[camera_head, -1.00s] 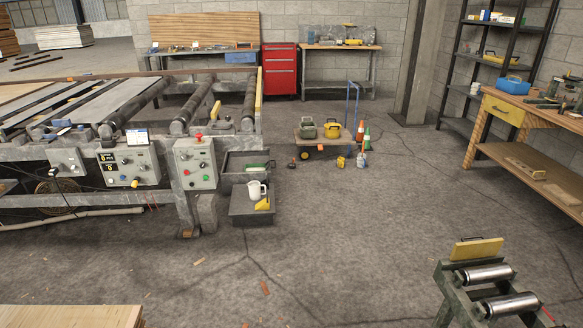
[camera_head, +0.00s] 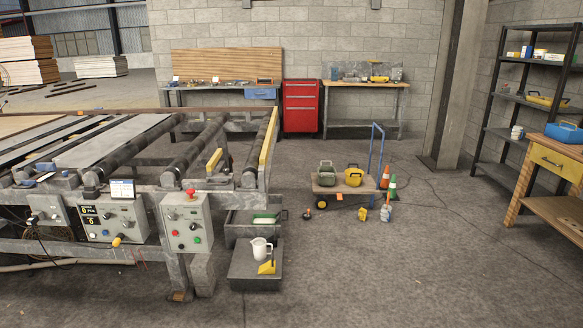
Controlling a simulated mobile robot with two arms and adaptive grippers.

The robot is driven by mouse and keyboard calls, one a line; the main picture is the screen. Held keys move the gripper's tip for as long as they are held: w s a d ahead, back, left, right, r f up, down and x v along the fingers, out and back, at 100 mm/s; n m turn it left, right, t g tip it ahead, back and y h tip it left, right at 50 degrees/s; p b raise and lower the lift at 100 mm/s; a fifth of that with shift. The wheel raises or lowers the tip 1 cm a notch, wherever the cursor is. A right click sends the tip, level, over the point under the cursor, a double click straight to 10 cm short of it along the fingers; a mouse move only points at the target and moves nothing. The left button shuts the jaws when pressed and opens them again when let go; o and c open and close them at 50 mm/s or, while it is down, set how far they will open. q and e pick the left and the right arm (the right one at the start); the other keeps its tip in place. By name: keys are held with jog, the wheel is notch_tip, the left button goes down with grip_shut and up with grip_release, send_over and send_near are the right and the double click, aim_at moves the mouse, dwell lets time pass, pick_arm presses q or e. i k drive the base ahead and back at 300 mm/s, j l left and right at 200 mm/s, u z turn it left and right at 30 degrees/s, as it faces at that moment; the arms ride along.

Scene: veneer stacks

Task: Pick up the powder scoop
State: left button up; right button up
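A small yellow scoop-like thing (camera_head: 267,267), which looks like the powder scoop, is at the front right of a low dark grey bin or platform (camera_head: 252,285). It is beside a white jug (camera_head: 258,249) with a handle. At this size I cannot tell exactly how the scoop rests. Neither of my grippers shows in this view.
A roller machine (camera_head: 110,190) with control boxes fills the left. Behind the jug is another grey bin (camera_head: 240,231). A cart (camera_head: 335,188) with cases, and cones, stands farther back right. A wooden workbench (camera_head: 545,170) is at right. The foreground floor is clear.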

aim_at(308, 212)
jog(key=i+z, duration=0.3)
jog(key=i, duration=0.65)
jog(key=i+j+z, duration=0.15)
jog(key=i+z, duration=0.15)
jog(key=i, duration=0.7)
jog(key=i+l+z, duration=0.15)
jog(key=i, duration=0.5)
jog(key=i+l+z, duration=0.15)
jog(key=i, duration=0.55)
